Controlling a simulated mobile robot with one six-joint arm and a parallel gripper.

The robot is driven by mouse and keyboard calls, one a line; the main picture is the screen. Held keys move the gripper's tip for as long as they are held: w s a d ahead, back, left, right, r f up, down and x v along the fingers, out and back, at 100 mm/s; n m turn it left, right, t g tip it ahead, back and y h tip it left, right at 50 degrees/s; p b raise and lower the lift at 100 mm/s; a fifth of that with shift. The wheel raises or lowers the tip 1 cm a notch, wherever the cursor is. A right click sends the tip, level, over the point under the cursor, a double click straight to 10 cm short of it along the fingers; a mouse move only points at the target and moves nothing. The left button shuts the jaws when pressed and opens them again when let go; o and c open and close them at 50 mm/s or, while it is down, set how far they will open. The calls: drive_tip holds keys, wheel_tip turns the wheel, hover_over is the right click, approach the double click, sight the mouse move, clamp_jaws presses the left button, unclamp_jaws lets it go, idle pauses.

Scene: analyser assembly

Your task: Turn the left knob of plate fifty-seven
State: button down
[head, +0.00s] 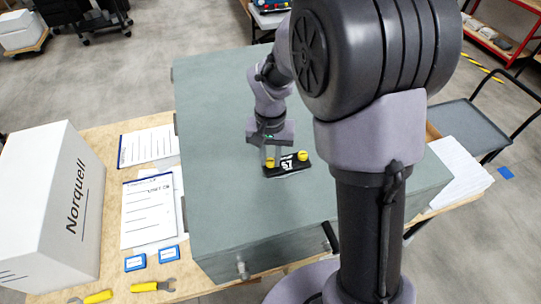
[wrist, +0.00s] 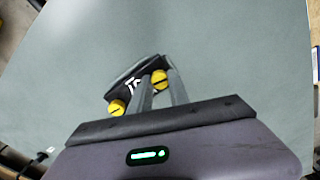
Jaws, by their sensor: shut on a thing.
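Plate fifty-seven (head: 287,168) is a small black plate with white digits on top of the grey-green cabinet. It also shows in the wrist view (wrist: 124,92), seen at a slant. It carries two yellow knobs. My gripper (head: 270,160) is down at the knob (head: 271,162) on the picture's left in the head view. In the wrist view its fingers (wrist: 158,80) stand on both sides of one yellow knob (wrist: 159,78), shut on it. The other knob (head: 303,155) is free, and shows left of the fingers in the wrist view (wrist: 117,107).
The cabinet top (head: 225,200) is clear around the plate. A white Norquell box (head: 35,205), paper sheets (head: 150,210), blue-and-white small boxes (head: 168,255) and yellow-handled tools (head: 150,286) lie on the wooden table at left. A grey cart (head: 460,125) stands at right.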

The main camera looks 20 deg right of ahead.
sight(271, 161)
drive_tip(key=shift+n, duration=0.4)
drive_tip(key=c, duration=1.2)
unclamp_jaws()
wheel_tip(271, 161, up, 18)
drive_tip(key=p, duration=0.4)
drive_tip(key=shift+f, duration=0.25)
drive_tip(key=shift+f, duration=0.1)
